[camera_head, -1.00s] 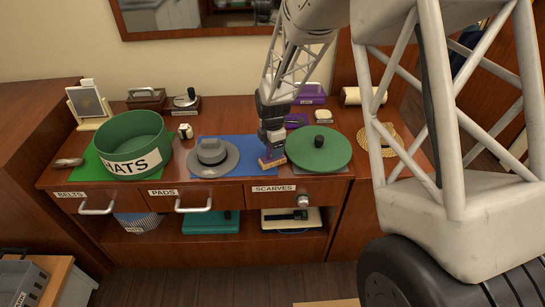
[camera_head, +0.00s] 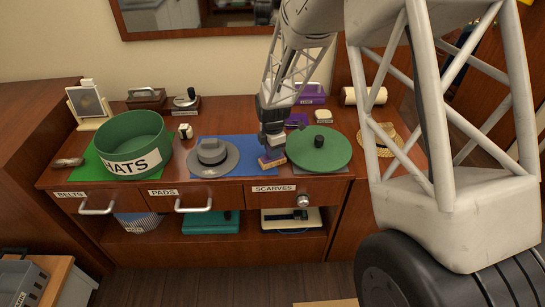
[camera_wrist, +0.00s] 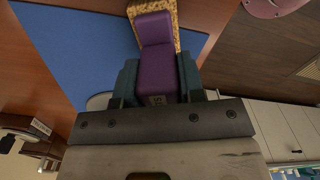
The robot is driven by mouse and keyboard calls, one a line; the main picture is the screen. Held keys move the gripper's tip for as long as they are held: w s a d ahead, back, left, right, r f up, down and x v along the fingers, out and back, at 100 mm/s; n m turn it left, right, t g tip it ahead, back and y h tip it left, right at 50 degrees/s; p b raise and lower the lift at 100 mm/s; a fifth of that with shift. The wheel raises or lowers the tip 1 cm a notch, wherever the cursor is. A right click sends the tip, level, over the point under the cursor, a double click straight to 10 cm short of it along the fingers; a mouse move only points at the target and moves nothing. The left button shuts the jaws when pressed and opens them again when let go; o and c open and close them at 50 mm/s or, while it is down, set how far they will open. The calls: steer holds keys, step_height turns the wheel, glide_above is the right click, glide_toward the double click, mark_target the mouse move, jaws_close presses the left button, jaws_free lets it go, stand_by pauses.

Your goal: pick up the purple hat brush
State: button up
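The purple hat brush (camera_head: 272,161) is at the front of the blue mat (camera_head: 240,150), right of the grey hat. In the wrist view the brush (camera_wrist: 154,30) shows a purple body over a tan, speckled bristle edge. My gripper (camera_wrist: 158,80) has its two teal fingers on either side of the purple body, touching it and shut on it. In the head view my gripper (camera_head: 271,146) comes down from above onto the brush. I cannot tell whether the bristles touch the mat.
A grey hat (camera_head: 211,154) lies close on the left. A green round lid (camera_head: 319,148) with a black knob is close on the right. A green HATS tub (camera_head: 134,143) stands further left. A purple box (camera_head: 312,93) and a small purple item (camera_head: 297,120) are behind.

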steer(key=c, duration=0.4)
steer(key=shift+r, duration=0.15)
steer(key=shift+r, duration=1.4)
steer(key=shift+s+r, duration=0.2)
steer(key=shift+r, duration=0.1)
steer(key=s+d, duration=0.1)
steer(key=s, duration=0.4)
steer(key=s+d+r, duration=0.1)
steer(key=s, duration=0.4)
steer(key=s+d, duration=0.1)
steer(key=s, duration=0.4)
steer(key=shift+s+r, duration=0.15)
steer(key=o, duration=0.5)
steer(key=shift+c, duration=1.5)
